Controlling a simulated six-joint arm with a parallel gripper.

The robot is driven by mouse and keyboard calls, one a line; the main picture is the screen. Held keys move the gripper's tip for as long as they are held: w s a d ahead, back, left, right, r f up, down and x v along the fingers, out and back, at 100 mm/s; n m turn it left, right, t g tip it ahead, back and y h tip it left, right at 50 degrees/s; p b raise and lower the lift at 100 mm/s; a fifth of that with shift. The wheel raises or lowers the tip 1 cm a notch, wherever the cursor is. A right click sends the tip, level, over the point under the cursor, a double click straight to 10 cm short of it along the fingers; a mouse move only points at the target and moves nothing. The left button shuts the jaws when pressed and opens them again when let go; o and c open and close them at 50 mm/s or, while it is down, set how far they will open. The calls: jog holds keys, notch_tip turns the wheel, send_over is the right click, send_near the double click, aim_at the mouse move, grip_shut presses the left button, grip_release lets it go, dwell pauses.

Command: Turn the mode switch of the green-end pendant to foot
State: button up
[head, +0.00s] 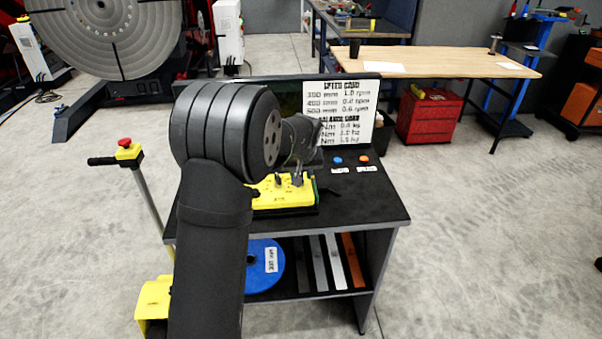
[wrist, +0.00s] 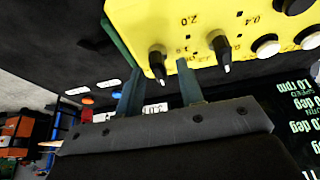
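The yellow pendant (head: 280,197) lies on the dark top of the cart, with a green end at its right. In the wrist view the pendant (wrist: 170,18) fills the top, with a dark green strip (wrist: 117,42) along its left edge. It carries two black knobs with white pointers, a left knob (wrist: 157,62) and a right knob (wrist: 221,50), plus round buttons. My gripper (wrist: 158,68) is open, its fingers on either side of the left knob; I cannot tell whether they touch it. The mode labels are not readable.
A sign board (head: 346,105) stands behind the pendant. Blue (head: 337,160) and orange (head: 364,158) buttons sit to its right on the cart top (head: 375,200). An emergency-stop post (head: 127,150) stands at the left. The cart's right front top is clear.

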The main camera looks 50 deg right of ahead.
grip_shut()
jog(key=shift+m, duration=0.3)
jog(key=m+g, duration=0.1)
jog(key=m, duration=0.1)
jog(key=m+g+h, duration=0.1)
jog(key=m, duration=0.2)
jog(key=shift+w+a+m, duration=0.1)
jog(key=shift+w+m, duration=0.1)
jog(key=shift+m, duration=0.1)
jog(key=m+g, duration=0.1)
jog(key=m, duration=0.1)
jog(key=m+g, duration=0.1)
jog(key=m, duration=0.2)
jog(key=shift+w+r+m, duration=0.1)
jog(key=shift+w+m, duration=0.05)
jog(key=shift+m, duration=0.15)
grip_release()
